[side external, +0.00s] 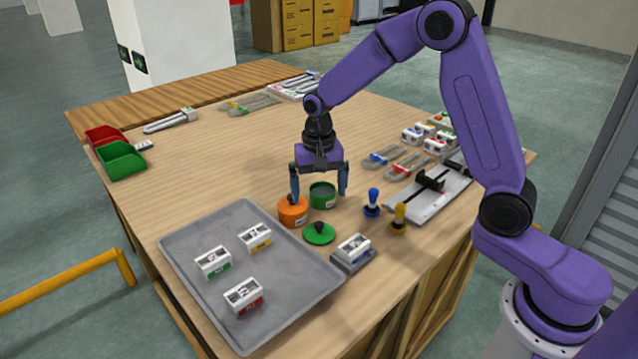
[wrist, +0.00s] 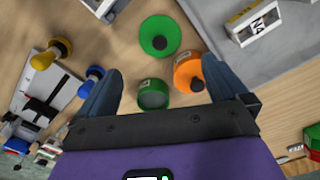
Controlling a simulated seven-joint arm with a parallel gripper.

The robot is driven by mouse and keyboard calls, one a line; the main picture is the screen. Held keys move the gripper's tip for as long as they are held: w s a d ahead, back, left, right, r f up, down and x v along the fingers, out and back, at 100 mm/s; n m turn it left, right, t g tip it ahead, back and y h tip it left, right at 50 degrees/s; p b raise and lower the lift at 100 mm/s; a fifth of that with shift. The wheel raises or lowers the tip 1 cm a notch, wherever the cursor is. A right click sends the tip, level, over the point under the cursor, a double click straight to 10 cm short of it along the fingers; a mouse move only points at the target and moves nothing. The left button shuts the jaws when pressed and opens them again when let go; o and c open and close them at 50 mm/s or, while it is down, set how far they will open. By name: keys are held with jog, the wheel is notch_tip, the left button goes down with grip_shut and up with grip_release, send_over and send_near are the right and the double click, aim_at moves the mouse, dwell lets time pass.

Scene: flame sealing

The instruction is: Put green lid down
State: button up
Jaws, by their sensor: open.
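The green lid (side external: 319,233), a flat disc with a dark knob, lies on the wooden table in front of the jars. It also shows in the wrist view (wrist: 160,36), clear of my fingers. The green jar (side external: 323,195) stands behind it without a lid; its open top shows in the wrist view (wrist: 152,95). My gripper (side external: 319,191) is open and empty, pointing down near the jars, with its fingers apart on either side of the green jar's outline. The orange jar (side external: 292,212) has an orange lid with a dark knob, and stands close to my left finger.
A grey tray (side external: 184,262) with several labelled white blocks lies at the front left. A blue-handled stamp (side external: 372,203), a yellow-handled stamp (side external: 398,218) and a white block on a grey base (side external: 353,252) stand to the right.

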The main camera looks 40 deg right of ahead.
jog(key=s+a+r+n, duration=0.25)
jog(key=s+n, duration=0.25)
jog(key=s, duration=0.3)
jog(key=s+a+r+n, duration=0.1)
jog(key=s+r+n, duration=0.3)
jog(key=s, duration=0.4)
jog(key=s+d+n, duration=0.2)
jog(key=s+n, duration=0.2)
jog(key=s, duration=0.4)
jog(key=s+d+n, duration=0.2)
jog(key=s+n, duration=0.3)
jog(key=s, duration=0.3)
jog(key=shift+s+d+r+n, duration=0.15)
jog(key=shift+s+d+n, duration=0.1)
jog(key=shift+d+n, duration=0.1)
